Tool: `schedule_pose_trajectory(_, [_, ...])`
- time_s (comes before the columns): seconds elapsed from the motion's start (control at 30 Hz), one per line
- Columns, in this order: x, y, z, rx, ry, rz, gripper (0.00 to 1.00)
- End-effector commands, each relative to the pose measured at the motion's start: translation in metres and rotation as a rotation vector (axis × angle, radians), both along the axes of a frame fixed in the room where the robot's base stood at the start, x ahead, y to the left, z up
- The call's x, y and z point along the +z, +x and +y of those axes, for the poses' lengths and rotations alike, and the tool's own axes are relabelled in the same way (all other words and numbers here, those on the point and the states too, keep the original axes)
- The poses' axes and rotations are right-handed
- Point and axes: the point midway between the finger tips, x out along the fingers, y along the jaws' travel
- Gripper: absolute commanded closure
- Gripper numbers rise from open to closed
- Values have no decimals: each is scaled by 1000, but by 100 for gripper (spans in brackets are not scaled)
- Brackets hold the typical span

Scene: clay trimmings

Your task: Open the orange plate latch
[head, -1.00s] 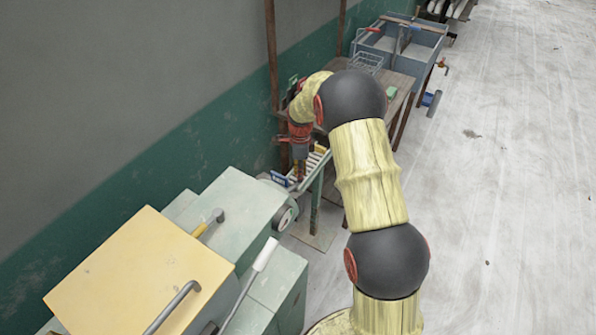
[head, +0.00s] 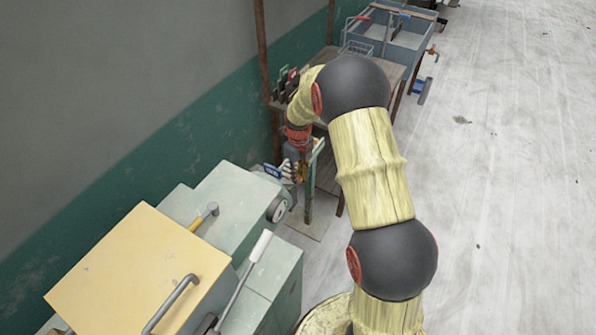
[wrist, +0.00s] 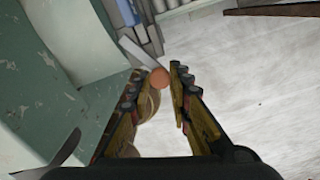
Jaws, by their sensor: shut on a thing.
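In the wrist view, an orange-brown round knob (wrist: 159,77) shows between my fingertips, with a pale flat strip (wrist: 137,52) running up-left from it. It looks like part of the orange plate latch, but its plate is not clear to see. My gripper (wrist: 158,80) is shut on this knob, one finger on each side. A tan rounded part (wrist: 148,106) lies below the knob beside the left finger. In the head view, my gripper (head: 298,172) is low beside the green machine's far end, and the latch is too small and covered to make out.
A pale green machine (head: 225,205) with a yellow-topped box (head: 140,270) and levers stands at the lower left. A wooden table (head: 325,70) and a blue-grey sink (head: 395,45) stand beyond my arm. The floor (head: 510,180) on the right is clear.

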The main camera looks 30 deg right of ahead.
Motion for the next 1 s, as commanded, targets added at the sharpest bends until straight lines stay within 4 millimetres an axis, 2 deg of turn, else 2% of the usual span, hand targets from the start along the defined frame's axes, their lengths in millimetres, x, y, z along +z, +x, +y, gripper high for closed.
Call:
schedule_pose_trajectory(0.33, [1, -7, 5, -133, -1, -1, 100])
schedule_pose_trajectory(0.87, [1, -8, 5, -154, 0, -1, 100])
schedule_pose_trajectory(0.9, [1, -8, 5, -154, 0, -1, 79])
schedule_pose_trajectory(1.0, [1, -8, 5, -154, 0, -1, 73])
